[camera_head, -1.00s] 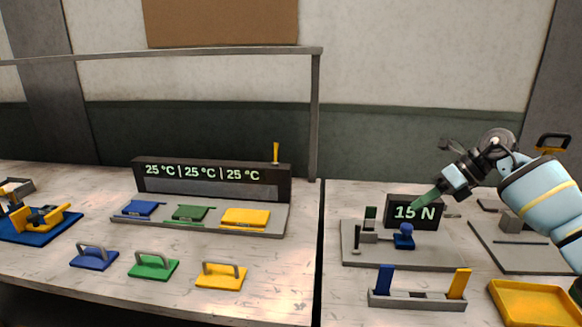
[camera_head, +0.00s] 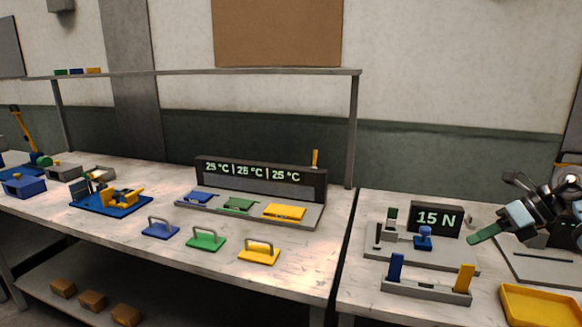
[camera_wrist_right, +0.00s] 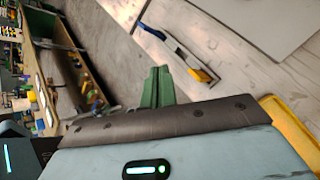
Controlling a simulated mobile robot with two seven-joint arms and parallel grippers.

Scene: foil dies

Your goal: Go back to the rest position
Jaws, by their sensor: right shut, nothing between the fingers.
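My right gripper (camera_head: 474,239) is at the right of the head view, its green fingers pointing left. It is shut and empty, above the right table, just right of the black display (camera_head: 436,219) reading 15 N. In the right wrist view its two green fingers (camera_wrist_right: 157,90) lie together with nothing between them. My left gripper is not in view.
Below the gripper are a grey holder with a blue and a yellow upright piece (camera_head: 426,289) and a yellow tray (camera_head: 540,305). A grey plate with a blue knob (camera_head: 423,238) is left of it. Dies with handles (camera_head: 205,239) lie on the left table.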

